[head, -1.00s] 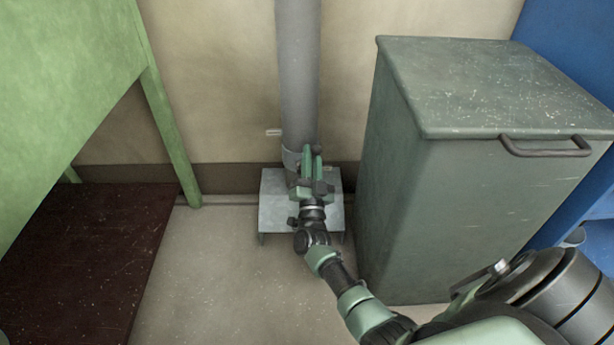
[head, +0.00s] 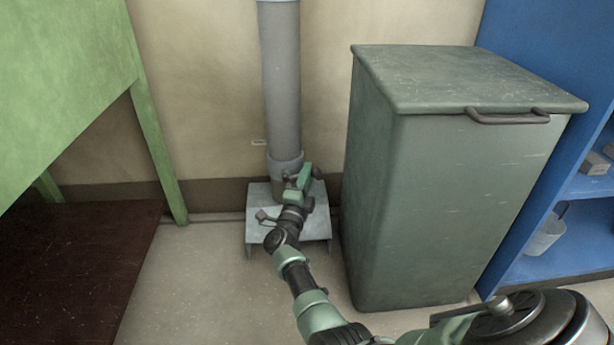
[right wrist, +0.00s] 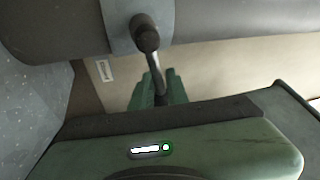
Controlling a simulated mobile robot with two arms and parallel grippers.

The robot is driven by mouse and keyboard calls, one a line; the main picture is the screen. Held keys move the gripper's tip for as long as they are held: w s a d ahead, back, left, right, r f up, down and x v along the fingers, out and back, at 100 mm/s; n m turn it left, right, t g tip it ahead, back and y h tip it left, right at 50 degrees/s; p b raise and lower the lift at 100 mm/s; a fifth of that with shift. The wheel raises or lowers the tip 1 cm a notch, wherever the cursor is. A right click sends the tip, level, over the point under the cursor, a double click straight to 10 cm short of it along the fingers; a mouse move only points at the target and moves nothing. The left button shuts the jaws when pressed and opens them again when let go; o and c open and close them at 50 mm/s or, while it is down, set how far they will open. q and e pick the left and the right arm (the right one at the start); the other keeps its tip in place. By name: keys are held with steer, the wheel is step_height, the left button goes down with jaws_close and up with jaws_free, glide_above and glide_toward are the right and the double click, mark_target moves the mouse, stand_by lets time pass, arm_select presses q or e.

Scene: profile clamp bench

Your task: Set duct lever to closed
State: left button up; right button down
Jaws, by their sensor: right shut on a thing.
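The duct (head: 282,95) is a grey vertical pipe on the wall, with a wider collar (head: 286,163) near its foot. My right gripper (head: 303,176) is in front of the collar, just to its right, and hides most of the lever in the head view. In the right wrist view the lever (right wrist: 154,65) is a thin rod running from a dark round knob (right wrist: 145,36) at the collar to between the green fingers of my right gripper (right wrist: 157,88). The gripper is shut on it. I see no open or closed markings. My left gripper is out of view.
A metal stand (head: 318,222) sits under the duct. A tall green bin (head: 425,210) with a handle stands close on the right. A green bench (head: 158,150) is on the left, a blue shelf (head: 560,110) far right. A small wall label (head: 258,142) is beside the duct.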

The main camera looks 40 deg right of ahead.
steer(key=shift+s+d+f+m+g, duration=0.2)
steer(key=shift+d+f+m+g, duration=0.1)
steer(key=shift+m, duration=0.35)
steer(key=shift+s+d+f+m+g, duration=0.2)
steer(key=shift+d+f+m+g, duration=0.1)
steer(key=shift+m, duration=0.35)
steer(key=shift+f, duration=0.15)
steer(key=c, duration=1.4)
jaws_free()
steer(key=shift+c, duration=0.2)
steer(key=shift+o, duration=0.9)
steer(key=shift+s+d, duration=0.15)
